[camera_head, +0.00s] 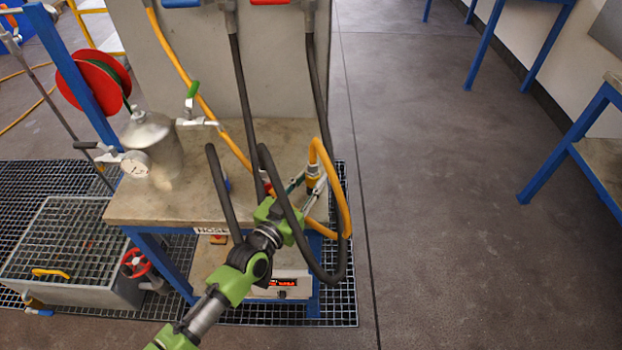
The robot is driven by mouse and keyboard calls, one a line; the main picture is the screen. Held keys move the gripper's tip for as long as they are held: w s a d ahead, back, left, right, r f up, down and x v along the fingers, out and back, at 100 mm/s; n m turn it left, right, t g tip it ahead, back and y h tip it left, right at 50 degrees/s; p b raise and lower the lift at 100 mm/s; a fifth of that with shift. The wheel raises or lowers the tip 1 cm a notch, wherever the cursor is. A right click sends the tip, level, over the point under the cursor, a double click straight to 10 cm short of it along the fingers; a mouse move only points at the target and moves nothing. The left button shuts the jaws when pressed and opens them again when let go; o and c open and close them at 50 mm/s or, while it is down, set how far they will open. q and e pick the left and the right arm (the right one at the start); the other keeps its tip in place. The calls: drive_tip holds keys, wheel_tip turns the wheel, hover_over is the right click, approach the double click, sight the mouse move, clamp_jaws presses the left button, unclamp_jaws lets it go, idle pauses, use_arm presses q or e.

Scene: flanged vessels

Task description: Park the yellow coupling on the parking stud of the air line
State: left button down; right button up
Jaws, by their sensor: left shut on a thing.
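The yellow coupling (313,171) is above the right end of the bench, at the end of the yellow hose (344,205), which loops over it and down past the bench's right edge. My left gripper (303,184) reaches up from below and is shut on the coupling. I cannot make out the parking stud of the air line; the area around the gripper is crowded. My right gripper is not in view.
Dark hoses (240,85) hang from the grey panel (190,50) onto the bench (150,205). A metal vessel (155,140) with a gauge stands at the bench's left. A grated tank (70,250) is lower left.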

use_arm(q)
drive_tip(key=shift+f+b, duration=0.85)
drive_tip(key=shift+f, duration=0.2)
drive_tip(key=c, duration=1.6)
unclamp_jaws()
